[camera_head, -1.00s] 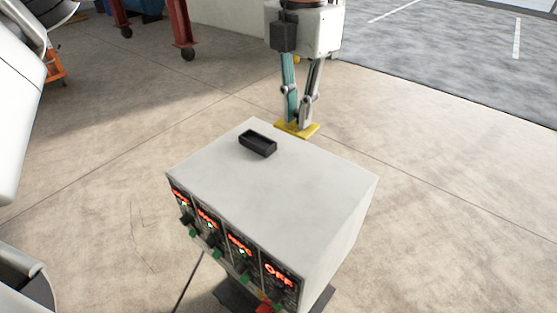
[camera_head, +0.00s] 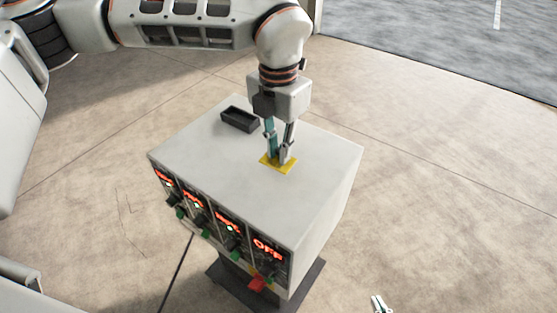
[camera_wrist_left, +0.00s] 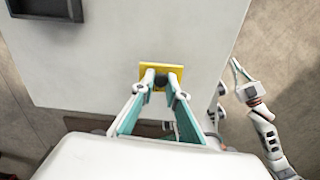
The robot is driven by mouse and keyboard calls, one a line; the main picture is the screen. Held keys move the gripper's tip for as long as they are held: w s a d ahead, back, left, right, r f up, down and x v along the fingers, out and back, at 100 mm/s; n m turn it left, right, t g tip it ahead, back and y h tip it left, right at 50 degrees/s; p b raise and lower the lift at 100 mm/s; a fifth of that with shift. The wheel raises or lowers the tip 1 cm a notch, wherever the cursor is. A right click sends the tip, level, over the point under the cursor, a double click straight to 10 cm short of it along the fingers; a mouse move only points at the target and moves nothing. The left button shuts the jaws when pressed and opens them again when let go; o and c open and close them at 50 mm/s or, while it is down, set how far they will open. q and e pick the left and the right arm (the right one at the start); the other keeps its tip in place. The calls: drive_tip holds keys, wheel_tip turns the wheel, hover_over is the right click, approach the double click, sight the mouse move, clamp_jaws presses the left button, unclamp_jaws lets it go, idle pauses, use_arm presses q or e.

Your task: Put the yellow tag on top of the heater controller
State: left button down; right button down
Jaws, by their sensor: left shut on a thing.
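The heater controller (camera_head: 215,165) is a large light-grey box with a flat top and red displays on its front. My left gripper (camera_head: 279,160) points down over the middle of its top, shut on the yellow tag (camera_head: 264,161). The tag is a flat square plate, lying level at or just above the top surface; I cannot tell whether it touches. In the left wrist view the tag (camera_wrist_left: 146,68) shows between and beyond the fingertips. My right gripper (camera_head: 379,304) is partly seen at the bottom edge, away from the box; it also shows in the left wrist view (camera_wrist_left: 238,72).
A small black open tray (camera_head: 240,119) sits on the controller's top, left of my left gripper. The front carries knobs, green parts and a red switch (camera_head: 258,284). The box stands on a dark base (camera_head: 312,282). Bare floor lies around it.

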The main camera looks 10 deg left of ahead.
sight(278, 151)
use_arm(q)
drive_tip(key=shift+f, duration=1.95)
drive_tip(key=shift+f, duration=0.2)
drive_tip(key=c, duration=2)
unclamp_jaws()
wheel_tip(278, 151, up, 12)
drive_tip(key=shift+r, duration=0.25)
drive_tip(key=shift+s, duration=0.15)
